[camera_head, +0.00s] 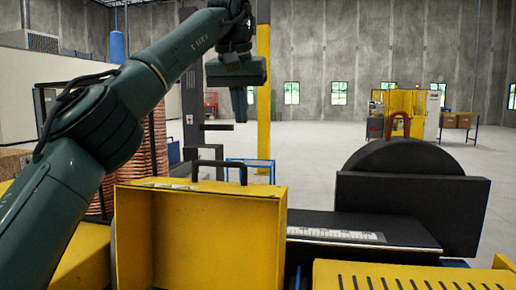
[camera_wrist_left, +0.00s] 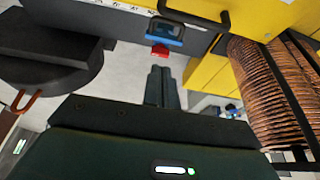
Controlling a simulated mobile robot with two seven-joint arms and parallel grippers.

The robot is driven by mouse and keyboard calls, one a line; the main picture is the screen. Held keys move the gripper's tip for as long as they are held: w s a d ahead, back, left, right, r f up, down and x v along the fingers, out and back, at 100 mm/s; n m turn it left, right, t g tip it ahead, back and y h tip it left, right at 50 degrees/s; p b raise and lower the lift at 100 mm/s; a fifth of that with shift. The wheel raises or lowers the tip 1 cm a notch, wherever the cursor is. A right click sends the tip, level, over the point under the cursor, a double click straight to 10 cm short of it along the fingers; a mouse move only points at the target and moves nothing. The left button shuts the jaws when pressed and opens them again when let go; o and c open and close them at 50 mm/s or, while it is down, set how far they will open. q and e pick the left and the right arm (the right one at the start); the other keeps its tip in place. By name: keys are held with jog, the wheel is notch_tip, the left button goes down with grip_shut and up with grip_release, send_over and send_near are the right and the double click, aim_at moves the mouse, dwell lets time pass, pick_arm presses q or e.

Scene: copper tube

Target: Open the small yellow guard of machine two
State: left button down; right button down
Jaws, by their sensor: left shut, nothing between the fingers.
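The small yellow guard (camera_head: 215,235) stands upright in the lower middle of the head view, its hollow side facing me. A black bar handle (camera_head: 220,163) sits on its top edge. In the left wrist view, a black handle (camera_wrist_left: 215,22) shows on yellow metal at the top. My left gripper (camera_head: 240,113) hangs above and beyond the guard, fingers down, clear of the handle. Its fingers (camera_wrist_left: 161,72) are together and empty in the left wrist view. My right gripper is not in view.
A dark wheel (camera_head: 405,158) behind a black plate stands at the right, with a copper-coloured hook on top. A slotted yellow cover (camera_head: 400,278) lies at lower right. Coiled copper tube (camera_wrist_left: 262,95) stands beside the machine. Open floor (camera_head: 310,150) lies behind.

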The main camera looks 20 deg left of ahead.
pick_arm(q)
send_over(240, 184)
jog(key=shift+w+a+f, duration=0.1)
jog(key=shift+f, duration=2.15)
jog(key=shift+w+f, duration=0.1)
jog(key=shift+f, duration=2.1)
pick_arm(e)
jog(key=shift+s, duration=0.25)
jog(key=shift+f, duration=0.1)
